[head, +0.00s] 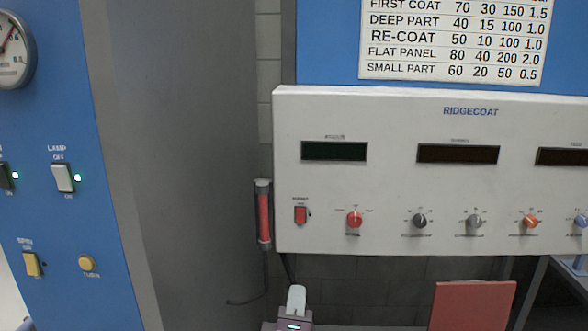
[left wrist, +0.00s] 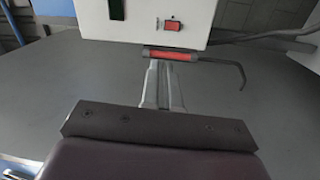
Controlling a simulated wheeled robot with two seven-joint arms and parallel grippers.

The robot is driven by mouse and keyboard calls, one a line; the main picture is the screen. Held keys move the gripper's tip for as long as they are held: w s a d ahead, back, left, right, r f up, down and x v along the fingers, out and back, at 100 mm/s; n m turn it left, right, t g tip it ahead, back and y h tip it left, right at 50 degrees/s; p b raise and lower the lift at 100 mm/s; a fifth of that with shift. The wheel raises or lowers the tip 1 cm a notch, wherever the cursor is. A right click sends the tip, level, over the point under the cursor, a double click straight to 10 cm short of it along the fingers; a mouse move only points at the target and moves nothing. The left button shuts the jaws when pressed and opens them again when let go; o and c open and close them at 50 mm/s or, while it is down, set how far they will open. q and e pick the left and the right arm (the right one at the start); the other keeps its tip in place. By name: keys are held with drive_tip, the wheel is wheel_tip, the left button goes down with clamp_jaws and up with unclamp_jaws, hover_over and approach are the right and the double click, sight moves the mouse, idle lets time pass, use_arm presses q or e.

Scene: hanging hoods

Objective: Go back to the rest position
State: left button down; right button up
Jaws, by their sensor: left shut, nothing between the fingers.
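My left gripper (head: 296,297) is at the bottom of the head view, below the lower left corner of the white RIDGECOAT control panel (head: 390,235). Its pale fingers are together and hold nothing. In the left wrist view the shut fingers (left wrist: 162,68) point up towards the panel's edge. A red-handled tool with a bent dark rod (head: 264,215) hangs upright beside the panel's left side. In the left wrist view its red handle (left wrist: 178,54) lies just past the fingertips; whether they touch it I cannot tell. My right gripper is not in view.
A blue panel (head: 60,120) with lit switches and a gauge (head: 14,48) stands at the left, beside a grey pillar. A settings chart (head: 455,40) hangs above the control panel. A red board (head: 472,305) is at the lower right. Open grey floor shows in the left wrist view.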

use_arm(q)
drive_tip(key=s+d+f+m+g+h, duration=0.1)
drive_tip(key=s+f+m+g, duration=0.2)
drive_tip(key=f+m+g, duration=0.3)
drive_tip(key=s+d+f+m+g+h, duration=0.2)
drive_tip(key=f+m+g, duration=0.1)
drive_tip(key=f+m, duration=0.4)
drive_tip(key=s+a+f+m+g+y, duration=0.1)
drive_tip(key=s+a+f+g, duration=0.1)
drive_tip(key=a, duration=0.5)
drive_tip(key=s+a+f+m+g+y, duration=0.1)
drive_tip(key=s+a+f+g+y, duration=0.1)
drive_tip(key=a, duration=0.5)
drive_tip(key=s+a+f+g+y, duration=0.2)
drive_tip(key=s+a+f+g, duration=0.1)
drive_tip(key=a, duration=0.4)
drive_tip(key=s+g, duration=0.1)
drive_tip(key=s, duration=0.1)
drive_tip(key=shift+s+a+f+m, duration=0.3)
drive_tip(key=shift+a+m, duration=0.05)
drive_tip(key=shift+m, duration=0.05)
